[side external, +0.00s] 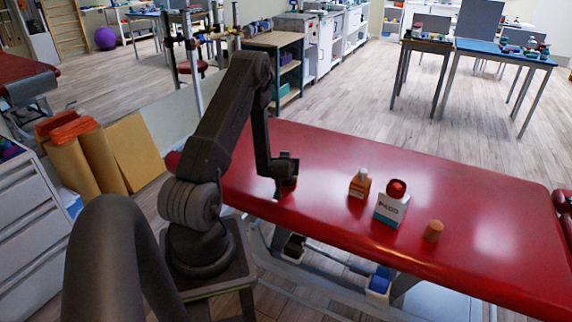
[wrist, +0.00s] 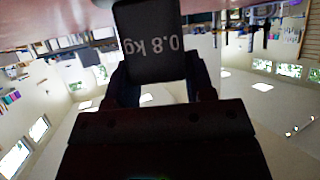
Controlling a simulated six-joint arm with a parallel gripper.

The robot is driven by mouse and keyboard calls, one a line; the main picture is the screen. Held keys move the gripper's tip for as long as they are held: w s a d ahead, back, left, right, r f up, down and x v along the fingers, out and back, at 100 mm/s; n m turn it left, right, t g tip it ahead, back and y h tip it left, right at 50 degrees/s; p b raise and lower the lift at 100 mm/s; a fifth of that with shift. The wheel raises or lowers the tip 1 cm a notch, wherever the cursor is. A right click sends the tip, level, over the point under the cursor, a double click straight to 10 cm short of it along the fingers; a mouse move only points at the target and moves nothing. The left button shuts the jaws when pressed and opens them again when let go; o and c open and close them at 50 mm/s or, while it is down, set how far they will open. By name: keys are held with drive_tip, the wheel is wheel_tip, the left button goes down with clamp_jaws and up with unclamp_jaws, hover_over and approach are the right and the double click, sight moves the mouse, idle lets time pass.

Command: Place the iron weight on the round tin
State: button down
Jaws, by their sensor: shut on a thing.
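My gripper (side external: 285,178) is low over the left part of the red couch top. In the wrist view my gripper (wrist: 155,85) is shut on the iron weight (wrist: 150,42), a dark block marked "0.8 kg", upside down in the picture. In the side view the weight blends into the dark fingers, and a dark reddish shape shows at their tips. I cannot tell whether the weight touches anything below. I cannot make out the round tin for certain. A small orange-brown cylinder (side external: 433,231) stands to the right on the couch, apart from my gripper.
The couch between my gripper and the bottle is clear.

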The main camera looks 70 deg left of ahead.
drive_tip(key=shift+a, duration=0.1)
drive_tip(key=shift+c, duration=2.4)
unclamp_jaws()
drive_tip(key=shift+f, duration=0.1)
